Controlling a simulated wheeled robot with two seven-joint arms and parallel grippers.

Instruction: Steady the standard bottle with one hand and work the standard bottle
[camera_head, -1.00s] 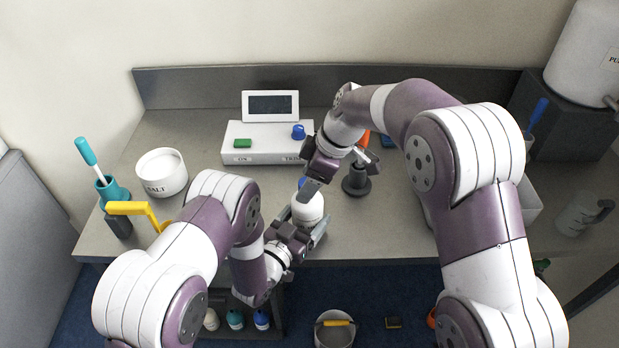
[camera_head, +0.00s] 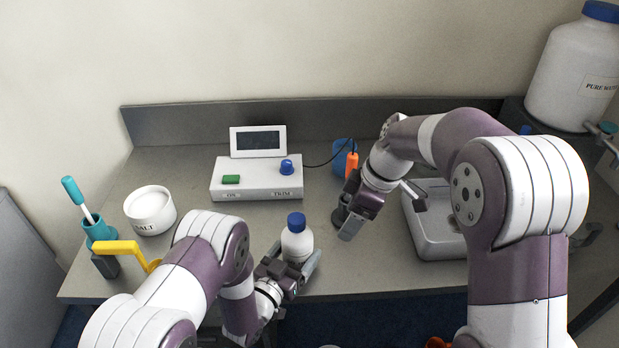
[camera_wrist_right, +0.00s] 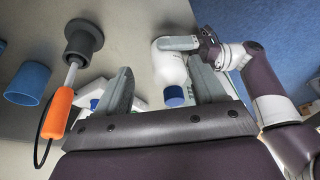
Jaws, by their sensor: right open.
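The standard bottle (camera_head: 297,243), white with a blue cap (camera_head: 296,221) on it, stands upright near the table's front edge. My left gripper (camera_head: 293,260) has its fingers around the bottle's body and appears shut on it. The right wrist view shows the bottle (camera_wrist_right: 168,68) with a left finger (camera_wrist_right: 178,43) against it, and the cap (camera_wrist_right: 174,95). My right gripper (camera_head: 381,211) is open and empty to the right of the bottle, apart from it.
An orange-handled probe (camera_head: 351,166) stands in a dark holder beside my right gripper, with a blue cup (camera_head: 342,152) behind.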

